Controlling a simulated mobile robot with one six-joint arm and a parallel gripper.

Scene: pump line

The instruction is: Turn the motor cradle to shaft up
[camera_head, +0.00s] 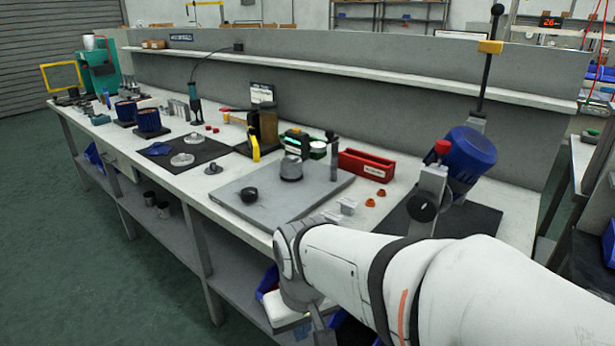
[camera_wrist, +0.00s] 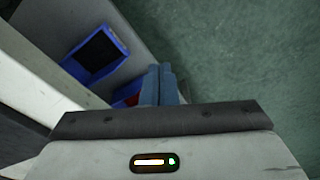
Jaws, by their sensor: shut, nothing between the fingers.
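The motor cradle (camera_head: 433,187) is a grey stand on a dark mat at the right end of the bench. It has a red knob on top and a black round knob on its side. A blue motor (camera_head: 467,155) sits in it, tilted; I cannot tell where its shaft points.
A grey plate (camera_head: 330,180) with a black knob and a post lies left of the cradle. A red bin (camera_head: 366,165) and small orange parts stand between. Blue bins (camera_wrist: 97,55) sit on the shelf under the bench. Open floor (camera_wrist: 240,50) lies in front.

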